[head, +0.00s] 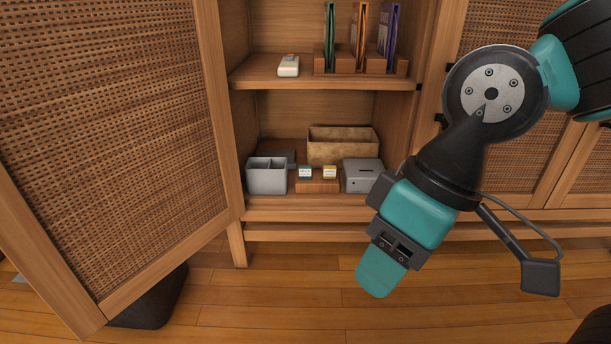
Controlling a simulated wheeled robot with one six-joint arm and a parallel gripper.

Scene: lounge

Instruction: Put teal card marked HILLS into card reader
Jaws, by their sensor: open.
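A small white card with a teal edge (305,172) stands in a wooden block on the lower shelf of the open cabinet. Its marking is too small to read. A similar card with a yellow edge (329,172) stands just right of it. A grey box with a dark slot in its top (361,178), seemingly the card reader, sits right of the block. My gripper (381,276) is in front of the cabinet, pointing down over the floor, below and right of the cards. It is open and appears empty; one finger largely hides the other.
A grey divided box (267,178) stands left of the block, and a tan bin (342,143) behind. The upper shelf (265,73) holds a small white device (288,66) and a wooden rack (361,66) with upright items. An open woven door (115,140) bounds the left.

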